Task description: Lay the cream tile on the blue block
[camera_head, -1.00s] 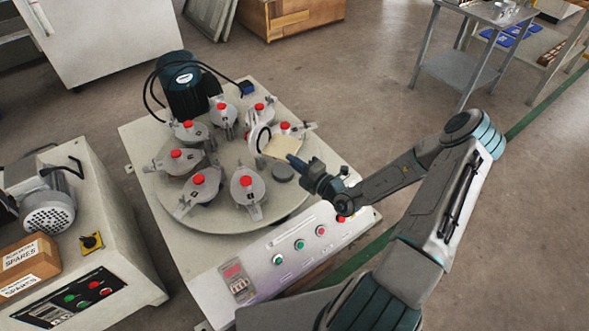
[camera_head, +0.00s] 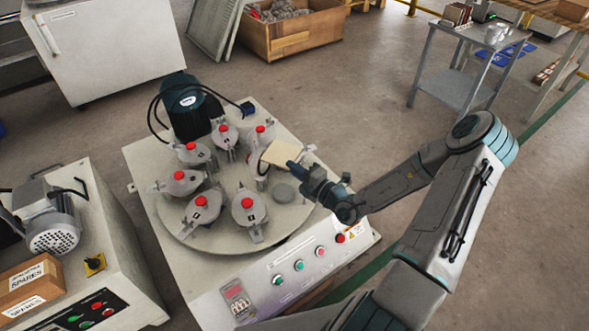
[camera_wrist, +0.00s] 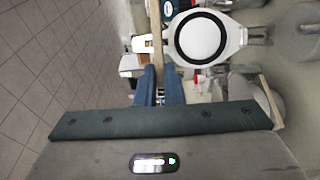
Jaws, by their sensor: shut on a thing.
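The cream tile (camera_head: 284,153) is a thin, pale square plate in the head view, held above the right side of the round turntable. My gripper (camera_head: 294,164), with blue fingers, is shut on the tile's near edge. The fingers also show in the wrist view (camera_wrist: 161,85), pointing toward the clamp heads. The tile hides one clamp head behind it. A small dark blue block-like piece (camera_head: 248,108) sits at the machine's back edge beside a black cable; I cannot tell whether it is the task's blue block.
The turntable (camera_head: 222,238) carries several grey clamp heads with red knobs and a grey disc (camera_head: 283,192) below the tile. A motor (camera_head: 186,102) stands behind. A control panel (camera_head: 299,265) runs along the front. A cart (camera_head: 470,60) stands far right.

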